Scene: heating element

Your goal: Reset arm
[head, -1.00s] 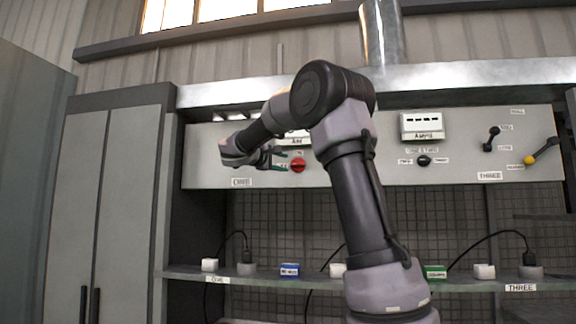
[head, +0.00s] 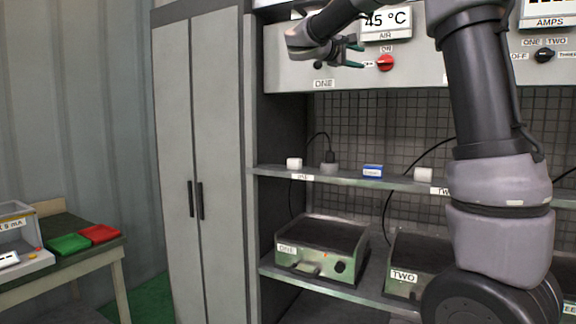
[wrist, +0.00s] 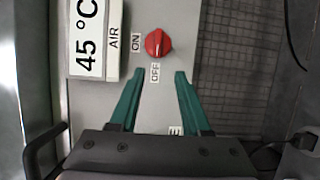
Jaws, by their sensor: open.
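My gripper (head: 352,50) is raised in front of the control panel (head: 285,72), left of the red knob (head: 386,63). Its green fingers are apart with nothing between them. In the wrist view my gripper (wrist: 155,85) points at the panel, and the red knob (wrist: 158,43) is just beyond the fingertips, with ON and OFF labels beside it. A display (head: 387,20) above the knob reads 45 °C, with AIR below it. My arm is bent and reaches in from the right.
A tall grey cabinet (head: 175,150) stands left of the panel. Below are a shelf (head: 330,181) with small blocks and heater boxes labelled ONE (head: 320,248) and TWO (head: 405,285). A table with a green tray (head: 69,244) and a red tray (head: 100,233) is at far left.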

